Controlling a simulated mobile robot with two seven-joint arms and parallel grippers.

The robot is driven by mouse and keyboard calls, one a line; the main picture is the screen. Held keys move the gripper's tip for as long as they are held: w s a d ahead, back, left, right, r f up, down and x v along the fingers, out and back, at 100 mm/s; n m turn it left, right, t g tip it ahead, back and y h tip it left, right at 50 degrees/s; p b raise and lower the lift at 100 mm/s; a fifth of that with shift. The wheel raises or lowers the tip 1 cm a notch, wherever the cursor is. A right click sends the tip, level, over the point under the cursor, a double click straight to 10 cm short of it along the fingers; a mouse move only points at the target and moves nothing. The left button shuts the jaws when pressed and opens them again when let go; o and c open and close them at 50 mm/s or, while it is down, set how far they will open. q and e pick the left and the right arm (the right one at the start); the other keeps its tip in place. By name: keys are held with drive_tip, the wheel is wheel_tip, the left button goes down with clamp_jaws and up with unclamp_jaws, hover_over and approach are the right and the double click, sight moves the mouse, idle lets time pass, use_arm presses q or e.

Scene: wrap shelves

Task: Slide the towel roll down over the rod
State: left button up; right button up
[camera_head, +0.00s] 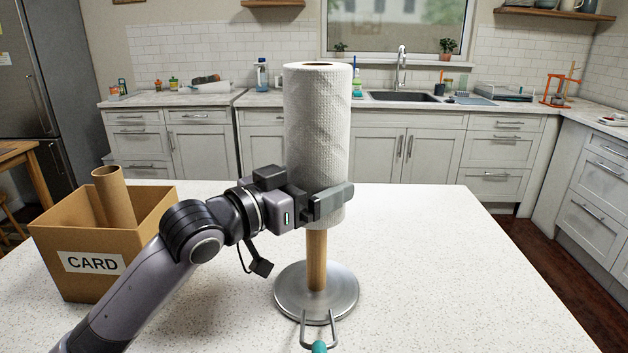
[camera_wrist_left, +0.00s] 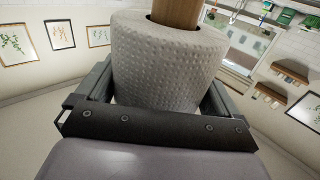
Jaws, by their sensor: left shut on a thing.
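The white towel roll (camera_head: 317,125) stands upright around the wooden rod (camera_head: 317,260). The rod shows below the roll, above its round metal base (camera_head: 290,297) on the table; the rod's top does not show. The roll's lower edge is clear of the base. My left gripper (camera_head: 325,202) is shut on the lower part of the roll, coming in from the left. In the left wrist view the roll (camera_wrist_left: 165,65) sits between both fingers, and the rod (camera_wrist_left: 178,12) comes out of its end. My right gripper is not in view.
An open cardboard box (camera_head: 150,235) marked CARD stands at the left with a bare cardboard tube (camera_head: 115,195) in it. A wire loop with a teal end (camera_head: 319,346) is at the base's near edge. The white table (camera_head: 440,270) is clear at the right.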

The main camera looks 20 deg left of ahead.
use_arm(q)
drive_tip(key=shift+f, duration=0.2)
idle(0.5)
drive_tip(key=shift+f+b, duration=0.55)
drive_tip(key=shift+f, duration=0.85)
drive_tip(key=o, duration=0.7)
drive_tip(key=shift+o, duration=0.2)
drive_tip(key=b+v, duration=0.1)
drive_tip(key=v, duration=0.6)
drive_tip(key=shift+s, duration=0.1)
